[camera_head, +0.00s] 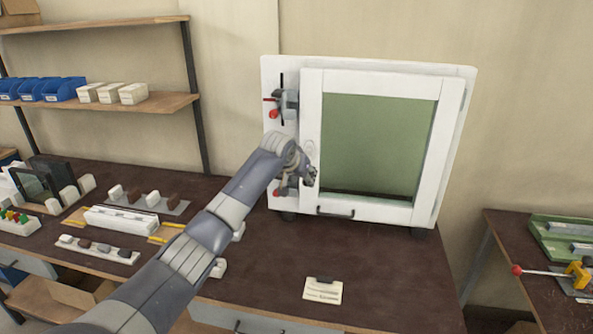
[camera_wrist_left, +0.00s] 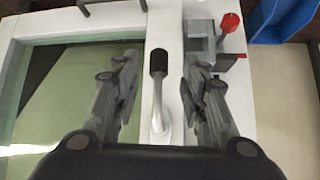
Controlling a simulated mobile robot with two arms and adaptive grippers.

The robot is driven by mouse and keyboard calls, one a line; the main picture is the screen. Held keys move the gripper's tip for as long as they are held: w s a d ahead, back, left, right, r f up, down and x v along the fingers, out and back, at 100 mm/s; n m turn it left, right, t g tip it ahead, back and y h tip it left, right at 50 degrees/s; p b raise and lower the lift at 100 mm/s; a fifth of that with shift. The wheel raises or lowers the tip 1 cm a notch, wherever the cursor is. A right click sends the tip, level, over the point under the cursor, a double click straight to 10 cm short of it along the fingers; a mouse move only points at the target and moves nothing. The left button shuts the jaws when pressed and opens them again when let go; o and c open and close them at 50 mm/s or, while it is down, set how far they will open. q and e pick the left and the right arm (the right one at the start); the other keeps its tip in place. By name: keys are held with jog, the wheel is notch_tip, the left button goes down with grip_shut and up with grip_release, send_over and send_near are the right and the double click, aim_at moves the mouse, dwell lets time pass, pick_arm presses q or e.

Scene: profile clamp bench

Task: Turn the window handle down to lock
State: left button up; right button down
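The white window (camera_head: 450,140) with green glass stands upright at the back of the bench. My left gripper (camera_head: 308,174) is at the lower part of the window's left upright and hides most of the handle in the head view. In the left wrist view, the silver handle (camera_wrist_left: 158,100) with a dark tip sits on the white frame upright. Its tip points toward the frame edge with the black pull. My left gripper (camera_wrist_left: 160,95) is open, with one finger on each side of the handle and a gap to both. My right gripper is not in view.
A grey clamp with a red knob (camera_head: 274,114) sits at the window's upper left; another red-knobbed clamp (camera_wrist_left: 230,22) is close beside my fingers. A black pull (camera_head: 335,212) is on the lower frame. A small card (camera_head: 322,292) lies at the bench front, with clear bench around it.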

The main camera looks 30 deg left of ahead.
pick_arm(q)
jog(key=v, duration=0.6)
jog(key=shift+r, duration=0.1)
dwell(0.4)
